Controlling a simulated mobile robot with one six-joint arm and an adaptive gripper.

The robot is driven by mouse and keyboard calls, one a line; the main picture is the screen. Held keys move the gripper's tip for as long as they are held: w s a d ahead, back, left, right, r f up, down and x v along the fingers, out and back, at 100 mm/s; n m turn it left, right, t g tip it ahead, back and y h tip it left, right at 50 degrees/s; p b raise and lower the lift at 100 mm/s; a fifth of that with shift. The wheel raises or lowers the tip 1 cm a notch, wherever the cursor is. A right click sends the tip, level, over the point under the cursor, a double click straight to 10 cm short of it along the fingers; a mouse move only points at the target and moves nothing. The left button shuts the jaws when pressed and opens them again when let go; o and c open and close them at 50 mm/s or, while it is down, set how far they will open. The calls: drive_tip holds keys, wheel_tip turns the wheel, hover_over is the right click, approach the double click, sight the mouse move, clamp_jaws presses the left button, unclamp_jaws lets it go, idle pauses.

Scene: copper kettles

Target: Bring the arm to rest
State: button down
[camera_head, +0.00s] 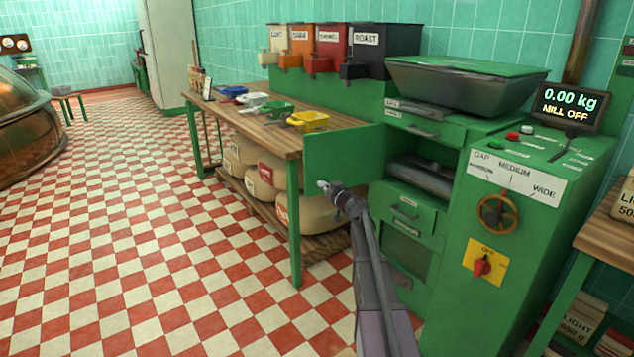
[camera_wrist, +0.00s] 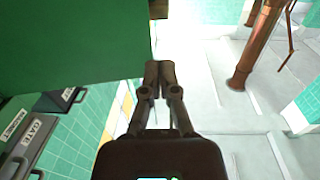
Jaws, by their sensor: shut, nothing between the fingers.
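My gripper (camera_head: 325,187) is in front of the mill's open green door (camera_head: 341,158) in the head view, beside the wooden work table's right end. Its fingers (camera_wrist: 159,72) are together in the wrist view, with nothing between them. My arm comes up from the bottom of the head view, in front of the green mill cabinet (camera_head: 505,262). In the wrist view a large green panel (camera_wrist: 70,45) is left of the fingers; whether they touch it cannot be told.
The work table (camera_head: 262,138) carries colored scoops, including a yellow one (camera_head: 308,121), with sacks (camera_head: 262,180) below. Labelled drawers (camera_head: 408,213) and a handwheel (camera_head: 497,213) are on the mill. The display (camera_head: 569,103) reads 0.00 kg, MILL OFF. Checkered floor (camera_head: 130,230) is clear at left.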

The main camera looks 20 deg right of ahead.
drive_tip(key=shift+s, duration=0.5)
idle(0.3)
